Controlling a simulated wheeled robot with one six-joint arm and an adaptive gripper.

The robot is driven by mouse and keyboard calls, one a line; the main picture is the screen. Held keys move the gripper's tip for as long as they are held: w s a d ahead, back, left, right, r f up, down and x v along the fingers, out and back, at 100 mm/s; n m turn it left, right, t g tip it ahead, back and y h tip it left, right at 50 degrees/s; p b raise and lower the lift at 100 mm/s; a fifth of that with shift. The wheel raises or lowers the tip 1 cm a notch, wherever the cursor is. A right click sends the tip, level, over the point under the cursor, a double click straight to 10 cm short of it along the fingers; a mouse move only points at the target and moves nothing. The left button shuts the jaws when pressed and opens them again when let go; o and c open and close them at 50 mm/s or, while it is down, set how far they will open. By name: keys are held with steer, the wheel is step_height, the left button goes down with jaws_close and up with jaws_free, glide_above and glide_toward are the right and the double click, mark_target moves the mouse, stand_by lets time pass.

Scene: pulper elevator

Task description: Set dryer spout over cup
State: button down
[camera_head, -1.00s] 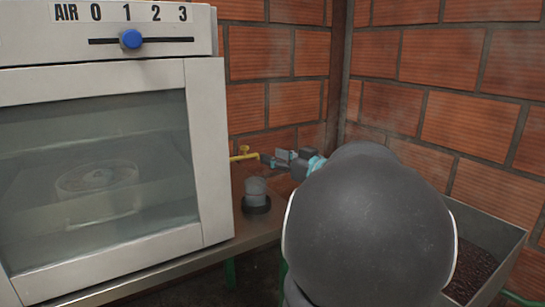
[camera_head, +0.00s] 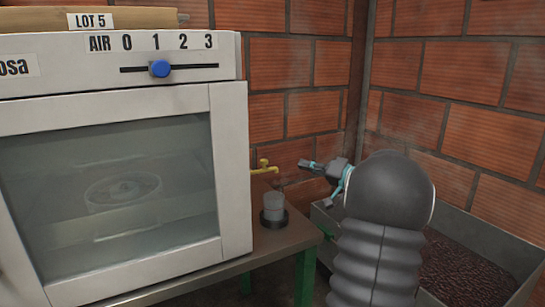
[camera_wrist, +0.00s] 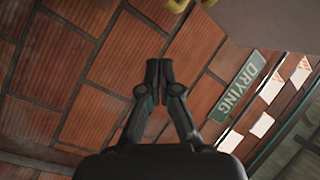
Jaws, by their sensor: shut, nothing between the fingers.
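The yellow spout (camera_head: 264,169) sticks out from the right side of the white dryer (camera_head: 232,180), with a small knob on top. A grey, see-through cup (camera_head: 273,206) stands upright on a dark round base on the table, below the spout's height. I cannot tell whether the spout's end is straight above the cup. My gripper (camera_head: 303,163) is shut and empty, just right of the spout and apart from it. In the wrist view my gripper (camera_wrist: 159,68) points up toward the yellow spout (camera_wrist: 182,5), which is cut off by the top edge.
A metal bin (camera_head: 500,245) of dark beans stands at right. Brick walls close the corner behind. The bare front edge of the table (camera_head: 225,266) is clear. A green DRYING sign (camera_wrist: 238,88) hangs on the wall.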

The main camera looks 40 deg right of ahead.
steer(key=shift+w+a+r+m+y+b, duration=0.15)
steer(key=shift+w+a+r+m+y, duration=0.2)
steer(key=shift+w+a+m, duration=0.8)
steer(key=shift+w+a+r+m+y+b, duration=0.2)
steer(key=shift+w+a+r+m+y, duration=0.2)
steer(key=shift+w+a, duration=0.85)
steer(key=shift+w+a+r+m+y+b, duration=0.25)
steer(key=shift+w+a+m, duration=0.5)
steer(key=shift+a, duration=0.95)
